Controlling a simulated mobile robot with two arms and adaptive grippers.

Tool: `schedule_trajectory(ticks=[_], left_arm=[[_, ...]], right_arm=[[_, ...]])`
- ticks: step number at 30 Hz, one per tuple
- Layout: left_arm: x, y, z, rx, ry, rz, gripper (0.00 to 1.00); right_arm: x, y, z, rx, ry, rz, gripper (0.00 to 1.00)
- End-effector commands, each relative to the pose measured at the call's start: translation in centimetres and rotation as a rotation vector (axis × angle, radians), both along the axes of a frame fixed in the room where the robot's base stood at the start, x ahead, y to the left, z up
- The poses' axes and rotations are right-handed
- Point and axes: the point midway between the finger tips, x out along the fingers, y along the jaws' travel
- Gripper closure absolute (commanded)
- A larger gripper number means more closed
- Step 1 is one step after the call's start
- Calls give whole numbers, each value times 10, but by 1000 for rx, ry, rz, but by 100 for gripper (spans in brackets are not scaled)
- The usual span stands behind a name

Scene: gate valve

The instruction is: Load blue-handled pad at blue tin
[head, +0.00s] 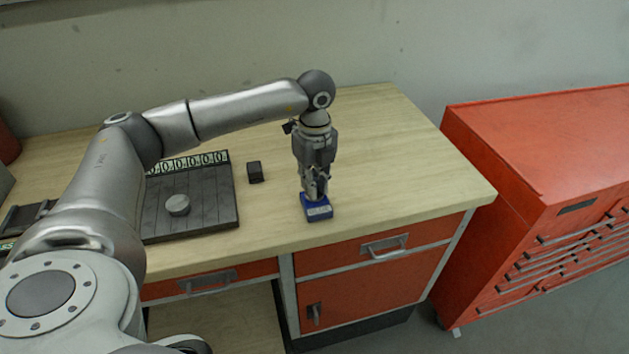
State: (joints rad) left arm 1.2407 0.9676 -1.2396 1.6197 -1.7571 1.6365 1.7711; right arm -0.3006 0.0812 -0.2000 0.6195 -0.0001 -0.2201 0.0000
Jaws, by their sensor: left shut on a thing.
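The blue tin (318,212), a small blue box with a pale label on its front, stands on the wooden desk top near the front edge. My left gripper (316,192) points straight down over the blue tin, its fingertips at the tin's top. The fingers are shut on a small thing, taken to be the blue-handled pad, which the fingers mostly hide. I cannot tell whether the pad touches the inside of the tin. My right gripper is not in view.
A dark board (205,205) with a round grey knob (177,205) and a numbered strip (195,163) lies left of the tin. A small black block (255,172) stands between them. The desk (400,170) is clear to the right. A red tool cabinet (510,180) stands beyond it.

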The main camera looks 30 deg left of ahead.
Motion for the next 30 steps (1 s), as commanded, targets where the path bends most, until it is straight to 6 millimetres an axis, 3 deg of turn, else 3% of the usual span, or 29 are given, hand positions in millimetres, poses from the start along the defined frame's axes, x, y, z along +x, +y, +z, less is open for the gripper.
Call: schedule_trajectory(ticks=[30], left_arm=[[0,0,-9,0,-1,0,100]], right_arm=[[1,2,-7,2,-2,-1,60]])
